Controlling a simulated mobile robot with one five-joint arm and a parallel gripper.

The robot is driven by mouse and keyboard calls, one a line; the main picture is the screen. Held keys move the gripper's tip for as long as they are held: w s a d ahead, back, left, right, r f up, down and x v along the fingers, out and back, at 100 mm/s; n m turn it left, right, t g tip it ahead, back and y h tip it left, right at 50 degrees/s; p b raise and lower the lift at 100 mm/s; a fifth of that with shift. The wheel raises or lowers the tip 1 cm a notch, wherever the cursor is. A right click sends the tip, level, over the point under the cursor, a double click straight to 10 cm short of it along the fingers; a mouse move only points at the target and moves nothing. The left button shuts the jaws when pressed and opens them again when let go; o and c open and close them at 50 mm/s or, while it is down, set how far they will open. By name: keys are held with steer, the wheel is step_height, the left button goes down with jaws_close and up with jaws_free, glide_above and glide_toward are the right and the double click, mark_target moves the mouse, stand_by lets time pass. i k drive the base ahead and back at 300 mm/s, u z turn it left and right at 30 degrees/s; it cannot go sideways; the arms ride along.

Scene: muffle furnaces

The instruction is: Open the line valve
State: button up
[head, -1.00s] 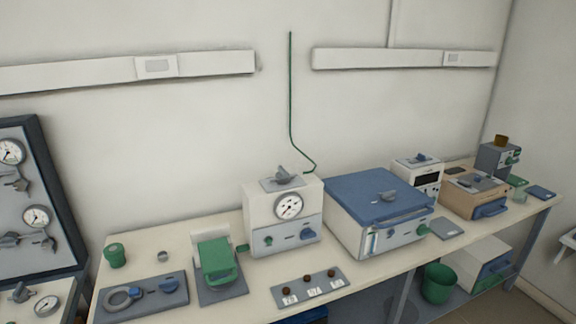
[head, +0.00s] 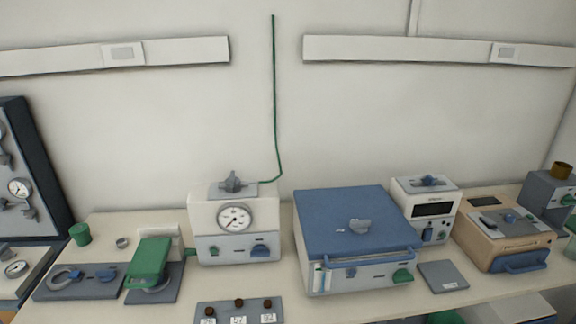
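A grey valve-like handle (head: 233,182) sits on a plate on top of a white box (head: 207,206) on the bench. A green line (head: 275,110) runs down the wall and bends toward this handle. The box has a round dial gauge (head: 234,218) and a blue knob (head: 261,250) on its front. Other grey fittings (head: 28,211) and a gauge (head: 18,188) show on a dark-framed panel at the left edge, partly cut off. No label tells which one is the line valve. My gripper is not in view.
The bench (head: 300,311) carries a blue-lidded furnace (head: 350,207), a white unit with a dark display (head: 433,210), a tan unit (head: 510,256) and a green-topped device (head: 148,262). A plate with several dark knobs (head: 224,304) lies at the front edge.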

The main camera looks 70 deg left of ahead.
mark_target(232, 181)
steer(key=z, duration=0.05)
steer(key=i, duration=0.9)
steer(key=u, duration=4.55)
steer(key=i, duration=1.7)
